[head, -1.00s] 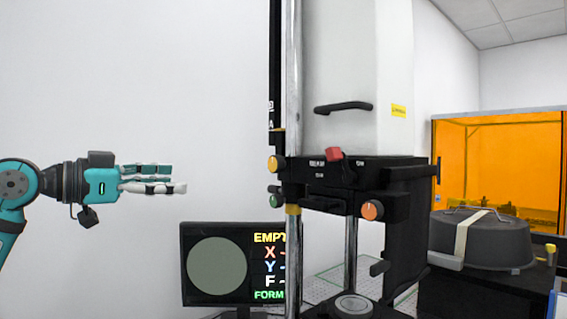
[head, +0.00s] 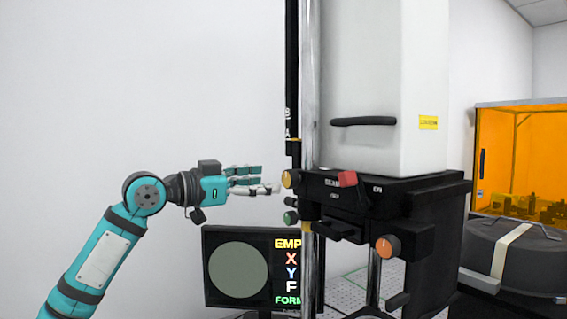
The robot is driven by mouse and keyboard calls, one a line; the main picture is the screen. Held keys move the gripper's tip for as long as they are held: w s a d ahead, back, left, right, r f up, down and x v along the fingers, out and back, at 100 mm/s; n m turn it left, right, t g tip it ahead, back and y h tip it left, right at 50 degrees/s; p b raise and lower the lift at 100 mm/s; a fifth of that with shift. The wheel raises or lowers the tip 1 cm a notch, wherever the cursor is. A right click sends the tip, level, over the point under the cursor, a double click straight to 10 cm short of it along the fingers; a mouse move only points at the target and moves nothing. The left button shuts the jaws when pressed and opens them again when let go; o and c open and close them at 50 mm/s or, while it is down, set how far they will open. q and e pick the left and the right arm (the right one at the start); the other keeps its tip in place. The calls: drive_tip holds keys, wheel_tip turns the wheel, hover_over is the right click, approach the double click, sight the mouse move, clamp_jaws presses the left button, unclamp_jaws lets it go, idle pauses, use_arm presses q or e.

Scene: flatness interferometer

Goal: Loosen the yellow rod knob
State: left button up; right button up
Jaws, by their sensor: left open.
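The yellow rod knob (head: 287,179) is a small round knob on the left side of the black carriage, beside the upright silver rod (head: 309,90). My left gripper (head: 279,188) comes in from the left at about the knob's height. Its fingers point right, and their tips appear just left of the knob. The fingers look open with nothing between them. I cannot tell whether a fingertip touches the knob. My right gripper is not in view.
A green knob (head: 290,217) sits just below, an orange knob (head: 388,246) and red knob (head: 347,179) to the right. A monitor (head: 214,296) stands below my left gripper. A dark lidded pot (head: 535,262) and an orange enclosure (head: 540,150) are at the right. The left wall area is clear.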

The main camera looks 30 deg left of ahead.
sight(286, 179)
use_arm(q)
drive_tip(key=p+x, duration=0.2)
drive_tip(key=x, duration=0.2)
drive_tip(key=shift+w+r, duration=0.15)
drive_tip(key=shift+r, duration=0.05)
drive_tip(key=shift+w+d+f, duration=0.15)
drive_tip(key=shift+w+d, duration=0.1)
drive_tip(key=shift+w, duration=0.3)
drive_tip(key=shift+c, duration=0.7)
drive_tip(key=c, duration=1)
drive_tip(key=shift+c, duration=0.2)
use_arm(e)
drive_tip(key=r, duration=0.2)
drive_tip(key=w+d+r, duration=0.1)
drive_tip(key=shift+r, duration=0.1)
